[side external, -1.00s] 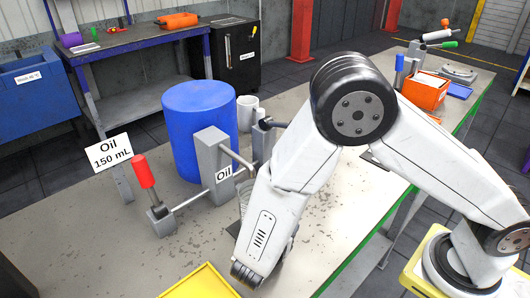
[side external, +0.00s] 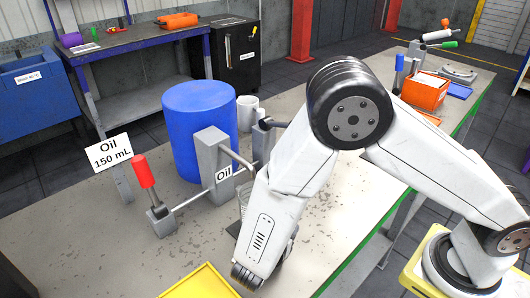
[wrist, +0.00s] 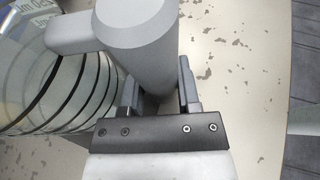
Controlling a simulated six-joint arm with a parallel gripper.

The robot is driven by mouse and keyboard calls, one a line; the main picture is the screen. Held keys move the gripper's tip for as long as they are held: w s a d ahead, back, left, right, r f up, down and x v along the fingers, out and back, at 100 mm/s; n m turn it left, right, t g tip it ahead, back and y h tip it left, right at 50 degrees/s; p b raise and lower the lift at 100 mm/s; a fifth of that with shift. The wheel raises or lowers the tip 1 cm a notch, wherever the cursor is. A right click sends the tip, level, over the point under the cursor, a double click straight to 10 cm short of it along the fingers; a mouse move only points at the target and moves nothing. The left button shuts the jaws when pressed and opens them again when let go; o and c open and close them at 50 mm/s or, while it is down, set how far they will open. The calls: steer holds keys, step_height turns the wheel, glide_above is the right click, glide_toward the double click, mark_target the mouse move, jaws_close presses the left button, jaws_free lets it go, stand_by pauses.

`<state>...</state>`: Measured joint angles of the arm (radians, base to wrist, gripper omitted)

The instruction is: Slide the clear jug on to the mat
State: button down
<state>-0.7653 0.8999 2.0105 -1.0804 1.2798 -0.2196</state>
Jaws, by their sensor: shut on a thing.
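The clear jug (wrist: 62,85) shows at the left of the wrist view, with dark rings around its wall and a thick grey handle (wrist: 143,40). My gripper (wrist: 160,88) has one finger on each side of this handle and is shut on it. In the side view the jug (side external: 244,192) is mostly hidden behind my arm, beside the oil stand. A dark flat patch (side external: 234,229) shows at the left edge of my forearm; I cannot tell whether it is the mat. My gripper's fingers are hidden in the side view.
The grey oil stand (side external: 212,165) with a red-handled lever (side external: 144,172) and a blue drum (side external: 190,125) stand left of my arm. A yellow tray (side external: 203,284) lies at the front.

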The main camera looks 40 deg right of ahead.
steer(key=shift+f, duration=0.35)
steer(key=shift+c, duration=1.2)
jaws_free()
steer(key=shift+a, duration=0.15)
steer(key=shift+s+a+r, duration=0.25)
steer(key=shift+a, duration=0.3)
steer(key=s+a, duration=0.1)
steer(key=a, duration=0.3)
steer(key=s+a, duration=0.2)
steer(key=a, duration=0.2)
steer(key=s+a, duration=0.1)
steer(key=a, duration=0.3)
steer(key=shift+s+a+r, duration=0.3)
